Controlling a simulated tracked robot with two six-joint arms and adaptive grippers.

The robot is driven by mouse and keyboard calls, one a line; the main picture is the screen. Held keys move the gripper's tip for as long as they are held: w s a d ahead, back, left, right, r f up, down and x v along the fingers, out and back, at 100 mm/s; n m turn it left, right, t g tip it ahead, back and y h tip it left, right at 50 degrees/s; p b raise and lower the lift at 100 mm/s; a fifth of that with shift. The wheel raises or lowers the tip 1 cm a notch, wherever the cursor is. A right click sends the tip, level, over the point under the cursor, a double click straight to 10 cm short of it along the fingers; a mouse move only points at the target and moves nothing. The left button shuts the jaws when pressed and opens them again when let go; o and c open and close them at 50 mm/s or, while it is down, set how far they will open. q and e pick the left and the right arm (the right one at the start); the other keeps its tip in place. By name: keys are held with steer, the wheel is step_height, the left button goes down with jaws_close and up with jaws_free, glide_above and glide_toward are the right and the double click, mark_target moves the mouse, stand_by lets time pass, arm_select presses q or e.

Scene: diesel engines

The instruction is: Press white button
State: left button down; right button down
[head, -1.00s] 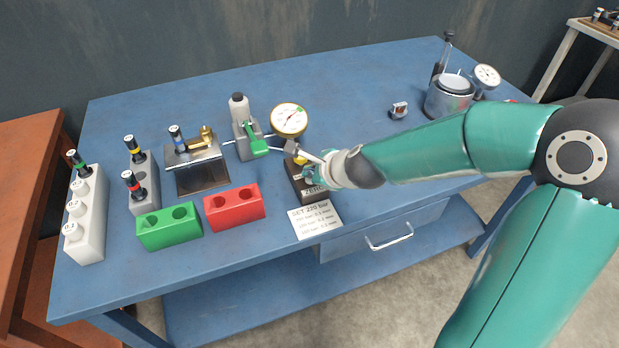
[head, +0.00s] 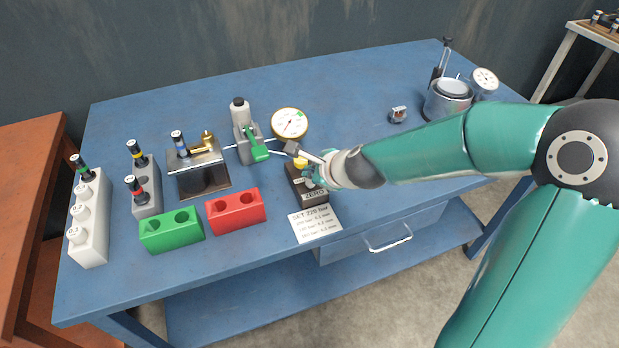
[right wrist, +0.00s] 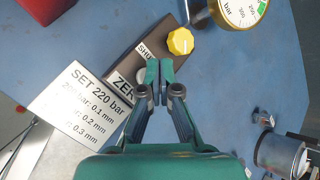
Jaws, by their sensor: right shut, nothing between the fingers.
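A dark brown box (head: 300,191) with a yellow knob (head: 300,163) and a ZERO label stands near the table's front edge. It also shows in the right wrist view, with its yellow knob (right wrist: 180,41) and the ZERO label (right wrist: 122,91). A whitish round piece by the ZERO label, probably the white button, is mostly hidden behind my fingers. My right gripper (head: 312,179) is over the box. In the right wrist view its fingertips (right wrist: 159,72) are together and empty, between label and knob. I cannot tell whether they touch the box. My left gripper is not in view.
A paper card (head: 315,224) lies in front of the box. A round gauge (head: 289,123) and a green-levered pump (head: 247,133) stand behind it. Red (head: 236,211) and green (head: 171,230) blocks sit to the left. The table's middle behind my arm is mostly clear.

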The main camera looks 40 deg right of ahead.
steer(key=shift+r, duration=0.1)
step_height(320, 180, up, 5)
steer(key=p, duration=0.5)
stand_by(0.8)
